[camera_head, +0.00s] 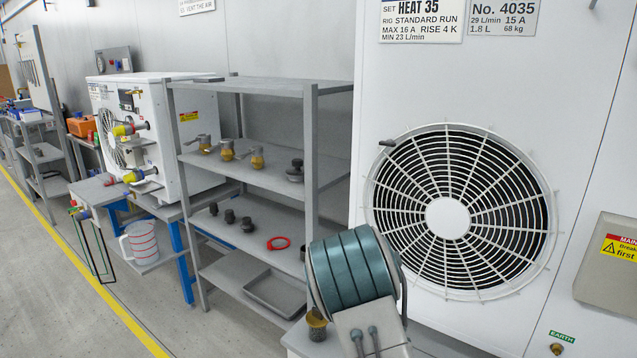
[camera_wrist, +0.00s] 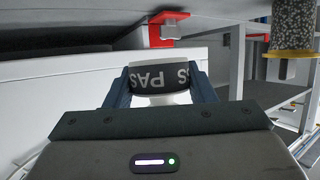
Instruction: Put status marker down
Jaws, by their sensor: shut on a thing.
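The status marker (camera_wrist: 160,75) is in the wrist view, a pale piece with a dark band that bears white letters, partly readable as "S PAS". My gripper (camera_wrist: 162,84) is shut on it, with one dark blue finger on each side. The marker's lower part is hidden behind the gripper body. Neither the marker nor my gripper can be made out in the head view.
A grey shelf rack (camera_head: 262,178) holds brass and black fittings, a red ring (camera_head: 278,243) and a tray (camera_head: 275,292). A red piece (camera_wrist: 172,25) is near the marker.

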